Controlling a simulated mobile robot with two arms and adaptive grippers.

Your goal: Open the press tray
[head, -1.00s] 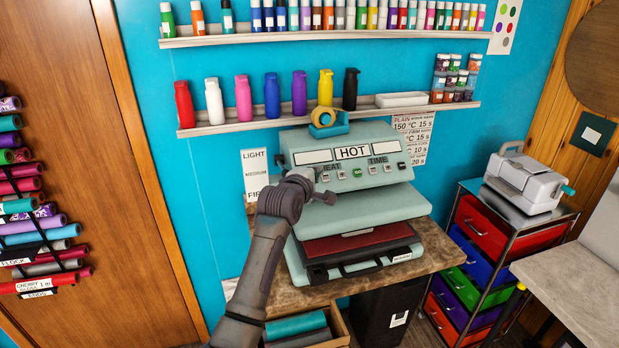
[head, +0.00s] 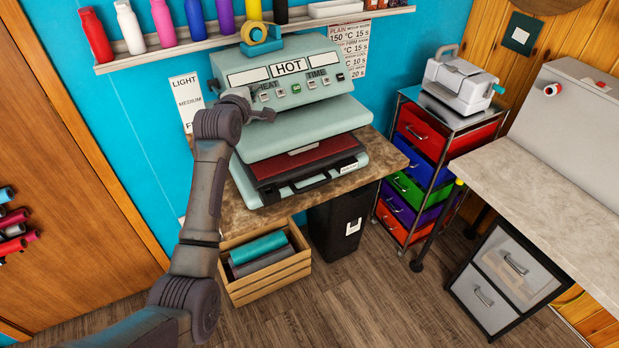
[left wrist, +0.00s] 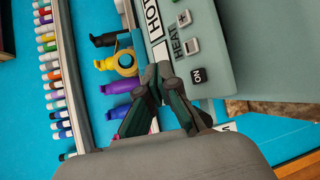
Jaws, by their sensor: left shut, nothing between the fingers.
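The pale green heat press (head: 300,128) stands on a wood-topped stand. Its press tray (head: 292,162) has a dark red pad, and only the front part shows below the upper plate. A dark handle (head: 312,184) sits on the tray's front. My left gripper (head: 268,114) is in front of the control panel's left side, above the tray and apart from its handle. In the left wrist view the left gripper (left wrist: 158,74) is shut and empty, beside the panel with its HEAT and ON buttons (left wrist: 197,76). My right gripper is in neither view.
A crate of vinyl rolls (head: 268,283) and a black bin (head: 337,228) stand below the press. A drawer cart (head: 440,160) with a white machine stands to the right. A grey worktop (head: 560,180) lies farther right. The wooden floor in front is clear.

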